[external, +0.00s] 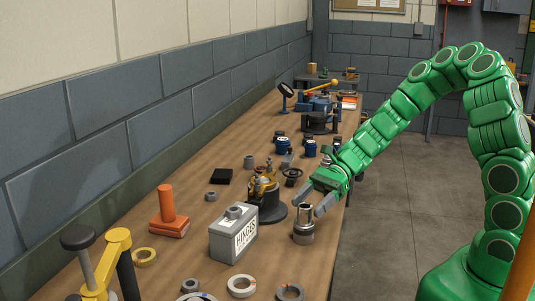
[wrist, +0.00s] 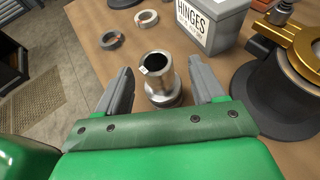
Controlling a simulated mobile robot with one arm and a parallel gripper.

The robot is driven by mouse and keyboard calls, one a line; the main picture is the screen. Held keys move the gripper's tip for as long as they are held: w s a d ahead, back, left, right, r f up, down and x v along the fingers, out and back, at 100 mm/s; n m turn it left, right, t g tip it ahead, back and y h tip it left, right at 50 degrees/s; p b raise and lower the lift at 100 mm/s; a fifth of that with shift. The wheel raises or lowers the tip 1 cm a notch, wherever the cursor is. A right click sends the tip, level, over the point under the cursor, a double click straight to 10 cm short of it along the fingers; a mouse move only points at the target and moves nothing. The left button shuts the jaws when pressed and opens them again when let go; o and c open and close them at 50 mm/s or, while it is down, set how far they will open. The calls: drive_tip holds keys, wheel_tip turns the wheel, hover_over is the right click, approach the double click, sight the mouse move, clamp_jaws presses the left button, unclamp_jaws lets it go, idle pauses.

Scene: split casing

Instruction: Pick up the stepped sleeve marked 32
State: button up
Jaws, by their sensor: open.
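A metallic stepped sleeve (external: 304,227) stands upright on the bench near its right edge, with a narrower upper part on a wider base. In the wrist view the sleeve (wrist: 160,88) shows its dark open bore and a small pale mark at the rim; no number is legible. My gripper (external: 310,203) is open, reaching down at the sleeve from behind and the right. In the wrist view its two grey fingers stand on either side of the sleeve, with visible gaps.
A grey box labelled HINGES (external: 233,235) stands left of the sleeve. A dark round-based fixture with brass parts (external: 266,200) is close behind it. Several loose rings, one white (external: 241,286), lie toward the front. The bench edge and open floor are to the right.

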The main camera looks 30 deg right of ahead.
sight(304, 223)
drive_tip(key=shift+s+a+f, duration=0.2)
drive_tip(key=shift+s+a, duration=0.15)
drive_tip(key=shift+a, duration=0.25)
drive_tip(key=shift+x, duration=0.85)
drive_tip(key=shift+w, duration=0.1)
clamp_jaws()
